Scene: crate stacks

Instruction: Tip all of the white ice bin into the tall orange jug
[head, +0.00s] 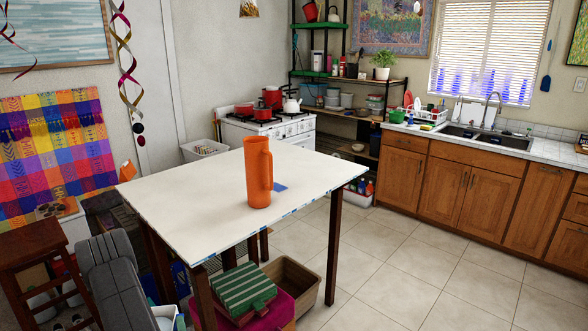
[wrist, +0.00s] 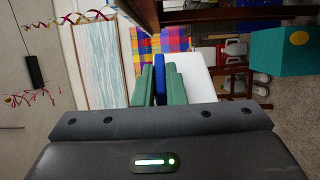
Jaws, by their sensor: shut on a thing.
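The tall orange jug (head: 258,172) stands upright on the white-topped table (head: 190,192), its handle to the right. Its inside is hidden. In the wrist view, my gripper (wrist: 160,88) has green fingers shut on a narrow blue part. A plain white body (wrist: 195,78) shows beside the right finger. It appears to be the white ice bin, with the blue part as its grip, but most of it is hidden. Its contents cannot be seen. My gripper cannot be clearly made out in the head view. The jug is not in the wrist view.
The rest of the tabletop is clear. A dark red stool (head: 32,240) stands at the left. A brown open box (head: 290,278) sits under the table. Open tiled floor (head: 400,270) lies to the right.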

